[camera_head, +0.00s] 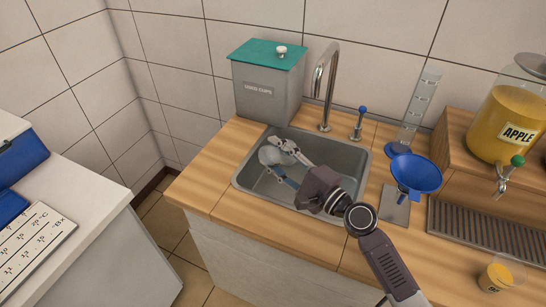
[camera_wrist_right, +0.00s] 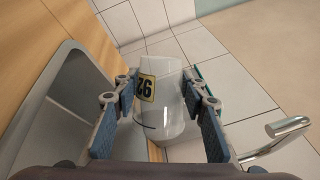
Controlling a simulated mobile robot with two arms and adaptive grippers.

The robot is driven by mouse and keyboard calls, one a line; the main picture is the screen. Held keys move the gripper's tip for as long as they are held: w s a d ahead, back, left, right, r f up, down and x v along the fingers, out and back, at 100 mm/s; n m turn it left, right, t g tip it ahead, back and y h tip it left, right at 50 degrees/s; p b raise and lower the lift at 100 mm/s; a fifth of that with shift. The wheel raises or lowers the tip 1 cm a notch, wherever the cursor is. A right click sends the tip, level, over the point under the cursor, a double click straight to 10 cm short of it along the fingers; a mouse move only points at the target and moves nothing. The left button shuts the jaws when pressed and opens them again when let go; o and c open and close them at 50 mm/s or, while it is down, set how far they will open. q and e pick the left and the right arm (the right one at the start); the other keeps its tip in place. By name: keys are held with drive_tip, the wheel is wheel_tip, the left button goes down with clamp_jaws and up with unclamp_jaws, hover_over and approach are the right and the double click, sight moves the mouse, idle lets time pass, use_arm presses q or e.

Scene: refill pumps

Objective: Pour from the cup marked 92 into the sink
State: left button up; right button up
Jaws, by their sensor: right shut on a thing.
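My right gripper (camera_head: 281,161) is shut on a clear cup (camera_head: 268,155) and holds it over the left part of the grey sink (camera_head: 361,167). In the right wrist view, the cup (camera_wrist_right: 172,110) sits between the two fingers of the right gripper (camera_wrist_right: 163,92). Its yellow label reads 92 and appears turned round. The cup looks tipped over. I see no coloured liquid in it and cannot make out a stream. My left gripper is out of view.
A used-cups bin (camera_head: 267,90) with a teal lid stands behind the sink, beside the tap (camera_head: 325,85). At right are a blue funnel (camera_head: 416,173), a measuring cylinder (camera_head: 417,110), an apple juice dispenser (camera_head: 508,120) and another cup (camera_head: 497,277) holding yellow-orange liquid.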

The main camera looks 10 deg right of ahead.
drive_tip(key=shift+s+a+f+n+b, duration=0.15)
drive_tip(key=shift+a+f+n+b, duration=0.15)
drive_tip(key=shift+n, duration=0.5)
drive_tip(key=shift+s+a+f+n+g, duration=0.15)
drive_tip(key=shift+a+f+n+g, duration=0.15)
drive_tip(key=shift+n, duration=0.6)
drive_tip(key=shift+a+n, duration=0.1)
drive_tip(key=shift+n, duration=0.3)
drive_tip(key=a+n+h+p, duration=0.1)
drive_tip(key=n+p, duration=0.2)
drive_tip(key=n, duration=0.1)
drive_tip(key=s+a+n+h+p, duration=0.1)
drive_tip(key=a+n+p, duration=0.1)
drive_tip(key=n+p, duration=0.2)
drive_tip(key=s+a+n+p, duration=0.1)
drive_tip(key=n+p, duration=0.3)
drive_tip(key=n, duration=0.1)
drive_tip(key=shift+s+a+f+n+h, duration=0.1)
drive_tip(key=shift+s+a+n+h, duration=0.15)
drive_tip(key=shift+a+n+h, duration=0.15)
drive_tip(key=shift+a+f+n, duration=0.2)
drive_tip(key=shift+f+n, duration=0.1)
drive_tip(key=shift+n, duration=0.3)
